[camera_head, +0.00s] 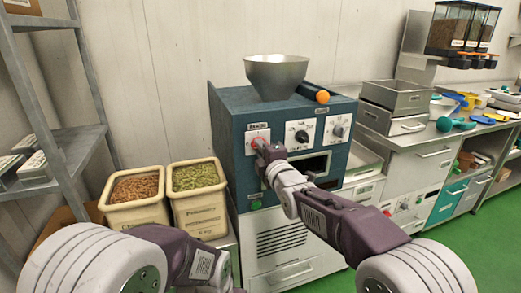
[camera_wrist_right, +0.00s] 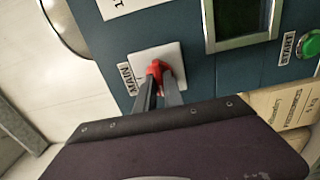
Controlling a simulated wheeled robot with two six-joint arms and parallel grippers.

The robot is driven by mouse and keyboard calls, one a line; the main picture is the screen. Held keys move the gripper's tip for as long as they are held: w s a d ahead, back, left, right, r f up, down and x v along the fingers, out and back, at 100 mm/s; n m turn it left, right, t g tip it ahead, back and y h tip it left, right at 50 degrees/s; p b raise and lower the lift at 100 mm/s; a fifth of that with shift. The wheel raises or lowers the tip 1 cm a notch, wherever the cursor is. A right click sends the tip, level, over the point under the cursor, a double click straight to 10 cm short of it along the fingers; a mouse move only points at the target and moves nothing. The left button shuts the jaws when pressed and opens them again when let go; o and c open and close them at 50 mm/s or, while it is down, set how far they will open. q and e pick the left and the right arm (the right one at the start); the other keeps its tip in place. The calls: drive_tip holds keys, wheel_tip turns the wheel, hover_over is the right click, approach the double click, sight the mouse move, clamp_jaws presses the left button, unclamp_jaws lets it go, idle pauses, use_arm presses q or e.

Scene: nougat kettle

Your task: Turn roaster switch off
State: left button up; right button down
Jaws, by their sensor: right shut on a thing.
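The roaster (camera_head: 235,130) is a blue-green box with a metal hopper (camera_head: 276,75) on top. Its red switch sits on a white plate (camera_head: 258,136) at the front's upper left. In the right wrist view the red switch (camera_wrist_right: 156,68) is on a pale plate beside a label reading MAIN. My right gripper (camera_head: 260,147) reaches the switch; its fingers (camera_wrist_right: 160,85) are closed on the red knob and hide part of it. The switch's exact setting is hard to tell. My left arm shows at the lower left, but its gripper is not visible.
A green START button (camera_wrist_right: 309,43) and a dark window (camera_wrist_right: 240,20) are on the roaster front. Two bins, of brown nuts (camera_head: 135,208) and green pistachios (camera_head: 200,208), stand left of it. A metal shelf (camera_head: 75,140) is at far left, a counter (camera_head: 425,140) at right.

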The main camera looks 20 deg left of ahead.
drive_tip(key=shift+f, duration=0.1)
idle(0.5)
drive_tip(key=c, duration=1.5)
unclamp_jaws()
drive_tip(key=shift+o, duration=0.2)
drive_tip(key=v, duration=0.9)
